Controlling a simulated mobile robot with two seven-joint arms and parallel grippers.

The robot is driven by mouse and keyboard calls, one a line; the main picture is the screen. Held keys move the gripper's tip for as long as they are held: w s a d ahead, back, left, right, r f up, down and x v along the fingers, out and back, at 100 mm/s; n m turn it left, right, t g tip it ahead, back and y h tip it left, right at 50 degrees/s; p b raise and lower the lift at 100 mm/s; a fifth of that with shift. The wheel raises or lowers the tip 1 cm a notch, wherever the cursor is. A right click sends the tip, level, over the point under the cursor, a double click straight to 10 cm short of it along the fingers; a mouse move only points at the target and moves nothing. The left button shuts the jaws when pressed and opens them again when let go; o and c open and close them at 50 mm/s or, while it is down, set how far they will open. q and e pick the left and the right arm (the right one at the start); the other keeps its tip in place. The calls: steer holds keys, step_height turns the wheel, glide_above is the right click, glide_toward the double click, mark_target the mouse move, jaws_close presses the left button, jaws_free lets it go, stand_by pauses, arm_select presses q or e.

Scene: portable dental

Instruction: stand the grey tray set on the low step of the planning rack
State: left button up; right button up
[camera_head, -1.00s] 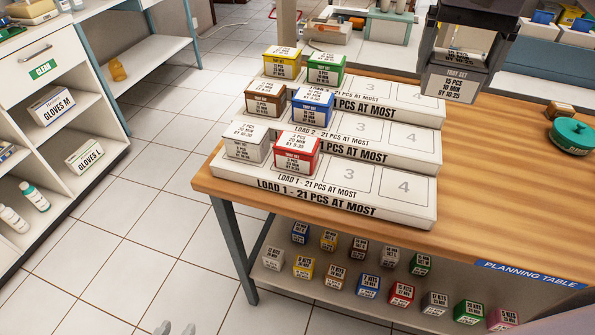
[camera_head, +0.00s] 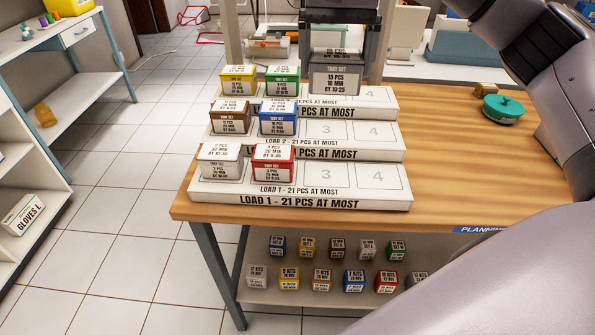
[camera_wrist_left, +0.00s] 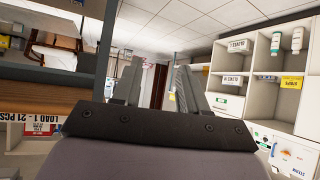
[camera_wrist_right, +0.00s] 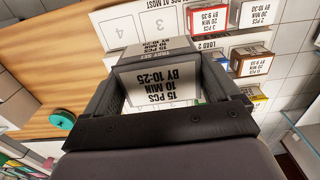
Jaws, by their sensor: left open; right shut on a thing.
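The dark grey tray set (camera_head: 335,79), labelled 15 PCS, 10 MIN, BY 10:25, is held upright in my right gripper (camera_head: 342,48). It appears over the right part of the planning rack's back step; the height gap is hard to tell. In the right wrist view the box (camera_wrist_right: 160,84) sits between both fingers. The rack's low step (camera_head: 300,200), marked LOAD 1, has a pale tray set (camera_head: 221,162) and a red tray set (camera_head: 272,163) on its left; places 3 and 4 are bare. My left gripper (camera_wrist_left: 155,85) is open and empty, away from the rack.
The middle step holds brown (camera_head: 230,117) and blue (camera_head: 278,118) sets; the back step holds yellow (camera_head: 237,80) and green (camera_head: 282,81) ones. A teal lidded pot (camera_head: 503,109) stands right on the wooden table (camera_head: 440,165). Small kit boxes fill the shelf below.

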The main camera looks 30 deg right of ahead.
step_height(320, 180, down, 20)
steer(key=b, duration=0.3)
steer(key=shift+r, duration=0.2)
steer(key=shift+f, duration=0.2)
steer(key=o, duration=0.9)
steer(key=shift+r, duration=0.15)
